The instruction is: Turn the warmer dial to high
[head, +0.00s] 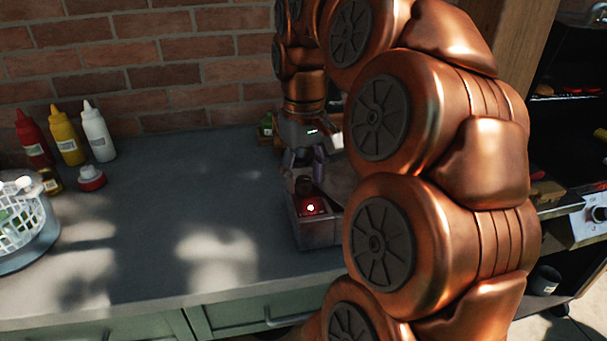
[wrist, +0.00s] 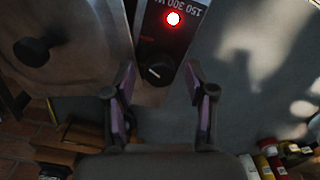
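The warmer dial (wrist: 157,71) is a round black knob with a light mark on its face, on the warmer's dark control panel (wrist: 158,45). A glowing red light and the upside-down print "150 300 W" are beside it. In the head view the warmer (head: 318,232) is a grey metal box on the counter, partly hidden by my arm. My gripper (wrist: 160,68) is open, with one purple-padded finger on each side of the dial in the wrist view. Gaps show between fingers and dial; contact is not visible. In the head view my gripper (head: 305,162) points down at the warmer's panel.
A metal lid with a black knob (wrist: 33,52) is beside the panel. Red, yellow and white squeeze bottles (head: 67,137) stand at the counter's back left, near a white basket (head: 22,215). The counter (head: 200,190) left of the warmer is clear. A brick wall (head: 130,60) rises behind.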

